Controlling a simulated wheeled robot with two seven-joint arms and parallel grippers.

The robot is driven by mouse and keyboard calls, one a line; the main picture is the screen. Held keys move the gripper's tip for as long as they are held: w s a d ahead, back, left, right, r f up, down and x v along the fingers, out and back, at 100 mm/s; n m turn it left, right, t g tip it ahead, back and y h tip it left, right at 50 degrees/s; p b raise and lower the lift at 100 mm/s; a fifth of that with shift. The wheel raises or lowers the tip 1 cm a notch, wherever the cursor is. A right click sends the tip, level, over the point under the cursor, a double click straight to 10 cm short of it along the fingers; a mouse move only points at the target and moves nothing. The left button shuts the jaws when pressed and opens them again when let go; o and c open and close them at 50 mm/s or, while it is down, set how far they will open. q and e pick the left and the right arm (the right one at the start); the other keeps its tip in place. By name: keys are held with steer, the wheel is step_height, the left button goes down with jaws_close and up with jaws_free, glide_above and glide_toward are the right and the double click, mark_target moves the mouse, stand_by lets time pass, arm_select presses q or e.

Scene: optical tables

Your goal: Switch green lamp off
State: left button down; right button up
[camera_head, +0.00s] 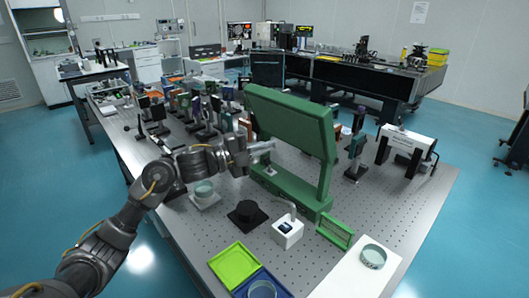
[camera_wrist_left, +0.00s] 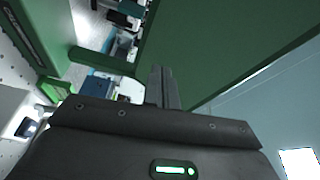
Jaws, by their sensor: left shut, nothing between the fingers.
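The green lamp (camera_head: 292,122) stands upright on the optical table, with a broad tilted panel above a long green base (camera_head: 292,192). In the left wrist view its panel (camera_wrist_left: 220,40) fills the upper right, and a green bar (camera_wrist_left: 100,61) juts from a green part at the left. My left gripper (camera_head: 268,147) is shut and empty, beside the panel's lower left part and above the base. Its closed fingers (camera_wrist_left: 164,88) point up along the panel in the wrist view. I cannot tell whether they touch the lamp, nor whether it is lit. My right gripper is not in view.
The perforated table (camera_head: 400,205) holds several optical mounts behind my left gripper. In front are a black round part (camera_head: 246,212), a white device (camera_head: 287,231), a small green frame (camera_head: 335,232) and a lime tray (camera_head: 234,265).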

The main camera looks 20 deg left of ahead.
arm_select(q)
steer(key=s, duration=0.1)
steer(key=s+r, duration=0.1)
steer(key=s, duration=0.1)
steer(key=s+d, duration=0.1)
steer(key=shift+s+d+r+b, duration=0.1)
steer(key=shift+s+r+b, duration=0.2)
steer(key=shift+s+r, duration=0.1)
steer(key=shift+f, duration=0.1)
